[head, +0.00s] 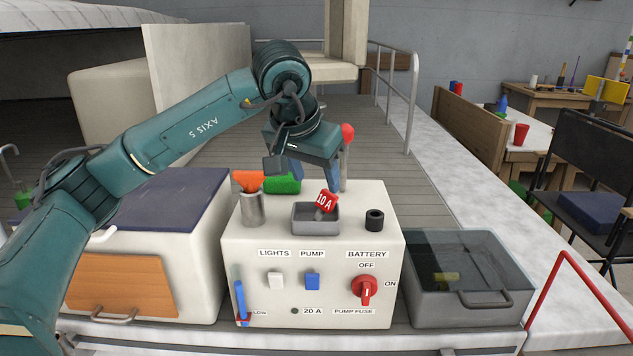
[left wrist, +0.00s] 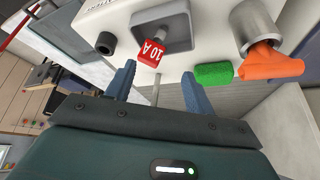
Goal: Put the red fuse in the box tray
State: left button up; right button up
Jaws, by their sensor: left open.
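The red fuse (head: 327,201), marked 10 A, stands tilted at the small grey box tray (head: 301,226) on top of the white switch box. Its grey lower part is inside the tray outline and its red head reaches over the rim. In the left wrist view the red fuse (left wrist: 151,53) overlaps the rim of the tray (left wrist: 178,28). My left gripper (head: 315,176) is open above and behind the tray. My right gripper is not in view.
On the white box (head: 238,310), a metal cup (head: 252,210) with an orange item stands left of the tray, and a black ring (head: 374,220) right. A green item (head: 284,184) and red-knobbed lever (head: 347,132) are behind. A clear-lidded grey bin (head: 470,305) stands at right.

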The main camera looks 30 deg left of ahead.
pick_arm(q)
jog(key=v, duration=1)
jog(key=shift+s+r, duration=0.2)
jog(key=shift+r, duration=0.1)
